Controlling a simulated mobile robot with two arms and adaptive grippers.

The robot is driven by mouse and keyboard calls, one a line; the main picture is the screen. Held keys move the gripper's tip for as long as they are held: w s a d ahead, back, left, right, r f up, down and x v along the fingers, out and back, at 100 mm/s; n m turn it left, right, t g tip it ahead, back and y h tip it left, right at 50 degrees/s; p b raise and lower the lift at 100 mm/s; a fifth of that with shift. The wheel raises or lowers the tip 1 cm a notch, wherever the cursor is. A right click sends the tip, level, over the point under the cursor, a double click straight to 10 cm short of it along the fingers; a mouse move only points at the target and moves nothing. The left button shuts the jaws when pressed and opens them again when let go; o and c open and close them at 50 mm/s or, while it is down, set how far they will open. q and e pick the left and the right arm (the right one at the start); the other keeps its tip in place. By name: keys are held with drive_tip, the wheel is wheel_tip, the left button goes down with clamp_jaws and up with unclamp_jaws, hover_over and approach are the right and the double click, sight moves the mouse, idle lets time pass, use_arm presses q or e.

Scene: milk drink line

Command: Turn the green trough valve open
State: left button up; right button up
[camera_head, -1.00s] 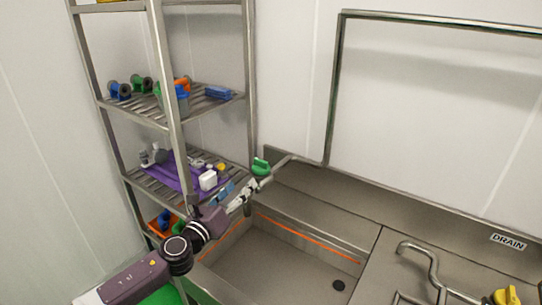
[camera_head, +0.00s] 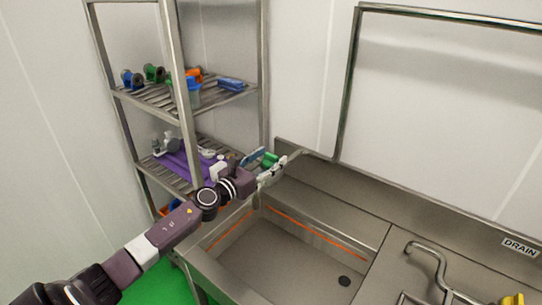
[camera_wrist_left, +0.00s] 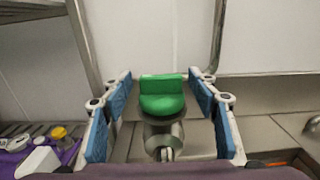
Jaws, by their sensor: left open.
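The green trough valve (camera_head: 270,160) sits at the back left corner of the sink, partly hidden by my left gripper in the head view. In the left wrist view the green valve handle (camera_wrist_left: 162,100) stands upright on a metal pipe fitting (camera_wrist_left: 163,138). My left gripper (camera_head: 277,168) is open at the valve. In the left wrist view its blue-padded fingers (camera_wrist_left: 160,80) stand on either side of the handle, with gaps on both sides. My right gripper is not in view.
A metal shelf rack (camera_head: 180,98) with colored parts and a purple mat (camera_head: 178,168) stands close on the left. The sink trough (camera_head: 285,262) with an orange line and a dark drain hole is empty. A bent pipe (camera_head: 437,262) and a yellow handle (camera_head: 512,299) are at right.

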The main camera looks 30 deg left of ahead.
use_arm(q)
drive_tip(key=shift+w+d, duration=0.1)
drive_tip(key=shift+w, duration=0.35)
